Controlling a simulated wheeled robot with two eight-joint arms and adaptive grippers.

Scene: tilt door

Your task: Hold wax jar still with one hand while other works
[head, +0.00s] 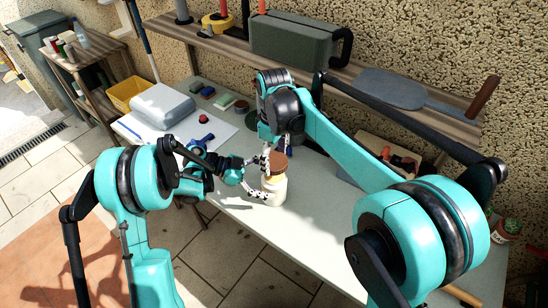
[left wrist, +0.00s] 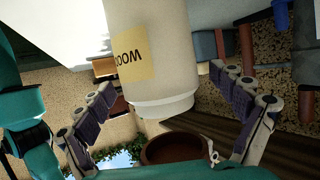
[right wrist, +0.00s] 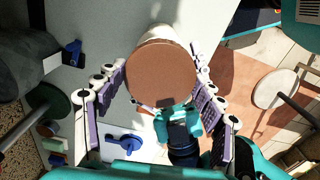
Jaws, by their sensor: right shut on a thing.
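The cream wax jar (head: 273,190) with a yellow label stands upright near the table's front edge. My left gripper (head: 256,180) reaches it from the left. In the left wrist view the open fingers (left wrist: 164,90) stand on both sides of the jar (left wrist: 158,60), with small gaps showing. The brown lid (head: 278,163) is above the jar's neck, and the left wrist view shows a gap between neck and lid (left wrist: 172,150). My right gripper (head: 275,150), above the jar, is shut on the lid (right wrist: 161,75), with a finger on each side.
A grey case (head: 162,104) and white paper (head: 205,140) lie on the table's left, with blue tools and small pots. A shelf (head: 400,82) at the wall carries a green toolbox (head: 290,40) and a shovel. My right arm spans the table's right part.

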